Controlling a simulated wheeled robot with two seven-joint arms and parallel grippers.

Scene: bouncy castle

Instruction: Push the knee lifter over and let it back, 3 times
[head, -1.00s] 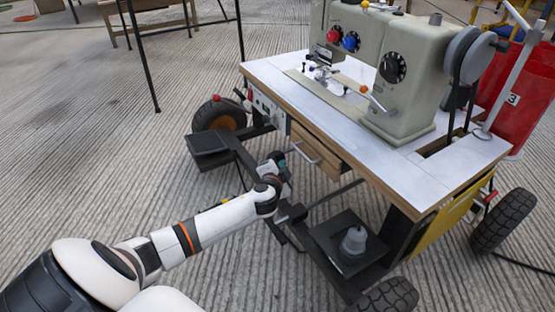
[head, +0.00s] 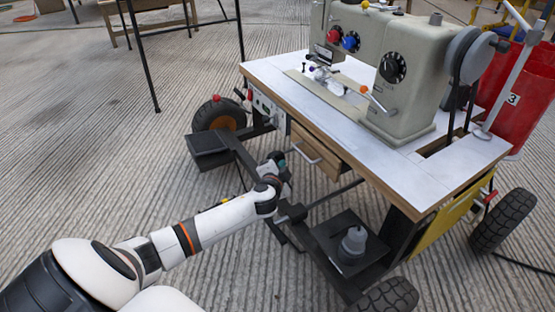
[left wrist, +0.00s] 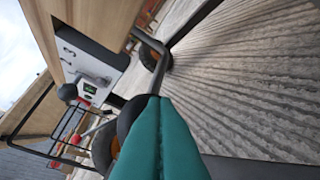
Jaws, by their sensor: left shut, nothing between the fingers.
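My left gripper (head: 281,160) is low in front of the sewing table (head: 330,105), below the tabletop and just left of the drawer handle. Its teal fingers (left wrist: 157,140) are closed together with nothing between them in the left wrist view. A bent grey-dark rod (left wrist: 165,62) runs down close behind the fingertips there. It may be the knee lifter, but I cannot tell for sure, nor whether the fingers touch it. In the head view my own wrist hides the area around the fingertips. My right gripper is out of view.
The sewing machine (head: 410,75) stands on the table. A wooden drawer (head: 318,152) hangs under its front edge. A black wheeled frame with a left platform (head: 208,143) and wheels (head: 503,218) surrounds the space below. A red bin (head: 520,100) is behind.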

